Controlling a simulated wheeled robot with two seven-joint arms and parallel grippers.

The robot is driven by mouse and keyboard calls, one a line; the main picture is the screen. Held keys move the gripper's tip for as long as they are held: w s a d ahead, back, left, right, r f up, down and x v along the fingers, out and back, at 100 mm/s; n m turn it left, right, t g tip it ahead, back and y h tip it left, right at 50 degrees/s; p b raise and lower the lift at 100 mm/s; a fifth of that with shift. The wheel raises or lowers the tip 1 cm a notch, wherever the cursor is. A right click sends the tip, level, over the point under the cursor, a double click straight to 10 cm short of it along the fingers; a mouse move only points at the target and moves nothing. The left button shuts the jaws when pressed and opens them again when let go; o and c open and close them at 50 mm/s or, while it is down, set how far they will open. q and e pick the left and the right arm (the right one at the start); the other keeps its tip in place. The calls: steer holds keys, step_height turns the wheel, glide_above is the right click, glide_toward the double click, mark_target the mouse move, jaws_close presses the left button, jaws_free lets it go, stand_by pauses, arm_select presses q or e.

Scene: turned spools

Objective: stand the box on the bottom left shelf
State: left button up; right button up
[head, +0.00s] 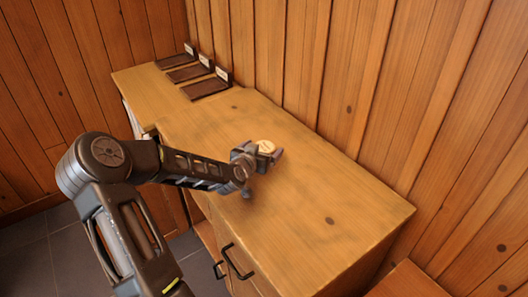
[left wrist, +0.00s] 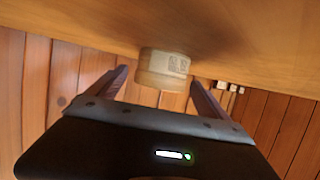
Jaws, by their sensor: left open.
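A small round, pale wooden box (head: 266,147) with a light lid stands on the wooden cabinet top (head: 325,215). My left gripper (head: 262,156) is open, low over the top, with its fingers around or just short of the box. In the left wrist view the box (left wrist: 162,68) shows a pale printed label and sits between the lines of the two open fingers (left wrist: 157,76); a gap shows on the left, and contact cannot be told. The cabinet's front is mostly hidden behind my left arm, and no bottom left shelf can be made out. My right gripper is not in view.
Several dark flat trays with pale tags, such as this one (head: 205,88), lie at the top's far left end. Black handles (head: 236,262) stick out from the cabinet front. A plank wall (head: 350,80) closes off the back. The right part of the top is clear.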

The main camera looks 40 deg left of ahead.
mark_target(264, 147)
arm_select(q)
steer(key=shift+w+a+f, duration=0.15)
steer(key=shift+w+f, duration=0.1)
steer(key=shift+w, duration=0.25)
steer(key=shift+c, duration=0.4)
steer(key=c, duration=1.5)
steer(key=shift+r, duration=0.15)
step_height(264, 147, up, 10)
steer(key=shift+f, duration=0.1)
